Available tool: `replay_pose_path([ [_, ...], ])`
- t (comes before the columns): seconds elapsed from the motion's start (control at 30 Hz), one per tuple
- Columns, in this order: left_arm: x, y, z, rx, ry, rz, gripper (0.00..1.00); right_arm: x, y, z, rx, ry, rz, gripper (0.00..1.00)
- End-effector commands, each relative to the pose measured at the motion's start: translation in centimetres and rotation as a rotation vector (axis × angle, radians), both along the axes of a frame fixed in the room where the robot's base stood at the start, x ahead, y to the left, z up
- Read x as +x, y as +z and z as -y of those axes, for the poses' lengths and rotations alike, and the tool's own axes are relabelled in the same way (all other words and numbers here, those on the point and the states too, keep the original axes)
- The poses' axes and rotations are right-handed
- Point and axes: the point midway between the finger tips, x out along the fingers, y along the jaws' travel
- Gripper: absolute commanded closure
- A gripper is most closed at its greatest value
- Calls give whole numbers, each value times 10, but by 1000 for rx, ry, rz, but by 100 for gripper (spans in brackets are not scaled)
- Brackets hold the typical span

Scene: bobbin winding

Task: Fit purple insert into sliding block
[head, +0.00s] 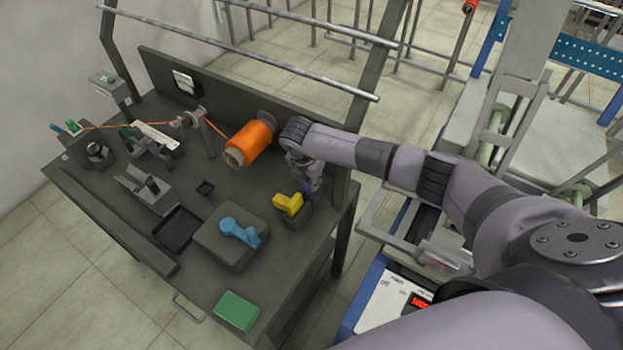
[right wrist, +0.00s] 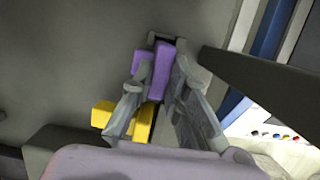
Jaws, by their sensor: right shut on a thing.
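The purple insert (right wrist: 163,72) is between the fingers of my right gripper (right wrist: 158,84) in the right wrist view. It shows as a small purple spot (head: 308,187) in the head view, mostly hidden by the gripper (head: 306,182). The gripper is shut on it, low over the right end of the dark table. A small dark part (right wrist: 160,39) shows just past the insert's far end; I cannot tell whether they touch. I cannot tell for sure which part is the sliding block. My left gripper is not in view.
A yellow piece (head: 287,205) stands just beside the right gripper; it also shows in the wrist view (right wrist: 104,115). A blue piece (head: 238,230) lies on a dark block. An orange spool (head: 250,142), a green block (head: 237,310) and an empty tray (head: 176,231) are also on the table (head: 190,275).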

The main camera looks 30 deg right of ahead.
Motion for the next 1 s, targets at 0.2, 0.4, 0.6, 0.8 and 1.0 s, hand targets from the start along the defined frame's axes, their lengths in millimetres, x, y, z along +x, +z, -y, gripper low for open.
replay_pose_path([
  [0.2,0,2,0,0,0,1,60,0,3,0,0,0,0,100],
  [0.4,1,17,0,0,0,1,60,0,23,0,0,0,1,100],
  [0.6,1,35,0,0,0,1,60,1,47,0,0,0,2,100],
  [0.8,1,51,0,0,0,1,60,0,71,0,0,-1,2,100],
  [1.0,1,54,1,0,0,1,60,0,76,0,0,-1,0,100],
])
